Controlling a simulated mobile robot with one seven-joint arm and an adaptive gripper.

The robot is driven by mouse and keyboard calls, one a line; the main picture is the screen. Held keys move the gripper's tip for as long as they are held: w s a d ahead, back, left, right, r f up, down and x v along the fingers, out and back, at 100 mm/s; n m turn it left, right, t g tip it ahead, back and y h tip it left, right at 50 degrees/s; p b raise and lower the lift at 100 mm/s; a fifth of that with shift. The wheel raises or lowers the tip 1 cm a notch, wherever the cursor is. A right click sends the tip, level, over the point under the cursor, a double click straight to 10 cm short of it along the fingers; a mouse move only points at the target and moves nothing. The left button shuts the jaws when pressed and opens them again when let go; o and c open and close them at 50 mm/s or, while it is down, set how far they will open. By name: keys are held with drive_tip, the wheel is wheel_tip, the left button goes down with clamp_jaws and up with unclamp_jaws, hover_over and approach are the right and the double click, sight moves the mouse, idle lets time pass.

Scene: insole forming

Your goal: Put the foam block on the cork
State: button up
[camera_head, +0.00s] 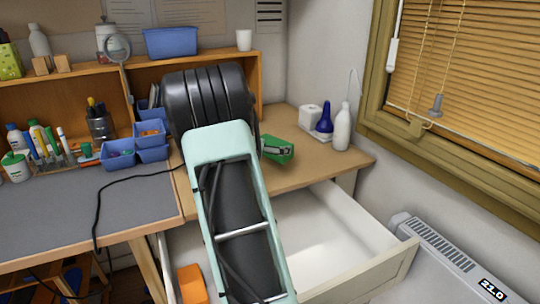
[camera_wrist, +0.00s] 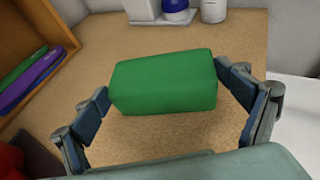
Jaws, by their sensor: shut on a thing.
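A green foam block (camera_wrist: 165,84) fills the middle of the wrist view, held between the two fingers of my gripper (camera_wrist: 163,92), one finger against each end. In the head view the green block (camera_head: 272,147) shows just right of my arm, over the tan desk top, with a grey finger across its front. I cannot tell whether it touches the surface beneath. No separate cork piece can be made out; the speckled tan surface (camera_wrist: 190,140) under the block looks cork-like. My arm hides part of the desk.
A blue bottle (camera_head: 324,118), white bottle (camera_head: 342,128) and white box (camera_head: 311,117) stand behind the block. An open white drawer (camera_head: 325,225) lies in front. Blue bins (camera_head: 150,133) and a wooden shelf (camera_head: 257,88) are at left. An orange object (camera_head: 192,284) is low in front.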

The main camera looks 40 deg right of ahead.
drive_tip(key=shift+w+d+f, duration=0.15)
drive_tip(key=shift+f, duration=0.15)
drive_tip(key=shift+w+d+f+b, duration=0.15)
drive_tip(key=shift+f+b, duration=0.15)
drive_tip(key=shift+f, duration=1.4)
drive_tip(key=shift+f, duration=0.15)
drive_tip(key=o, duration=0.9)
